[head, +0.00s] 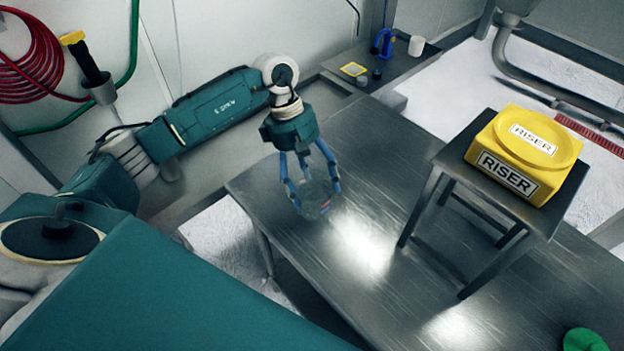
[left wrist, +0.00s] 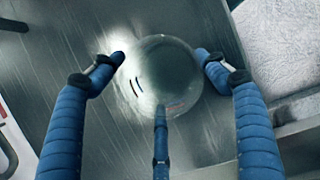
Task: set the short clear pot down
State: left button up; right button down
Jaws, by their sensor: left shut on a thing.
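The short clear pot (head: 316,205) is see-through and hard to make out against the metal table (head: 385,170). My left gripper (head: 312,187) points down with its blue fingers shut around the pot, near the table's left end. I cannot tell whether the pot's base touches the table. In the left wrist view the pot (left wrist: 160,80) shows as a round clear shape between the blue fingers, with small red and dark marks on it. My right gripper is not in view.
A small metal stand (head: 478,265) on the right carries a yellow block labelled RISER (head: 525,155). A green round thing (head: 584,340) is at the lower right. A side bench (head: 400,68) with small items stands behind. The tabletop between pot and stand is clear.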

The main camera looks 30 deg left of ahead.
pick_arm(q)
jog(key=shift+f, duration=0.1)
jog(key=o, duration=1.3)
jog(key=shift+c, duration=0.2)
jog(key=b+v, duration=0.4)
jog(key=v, duration=0.8)
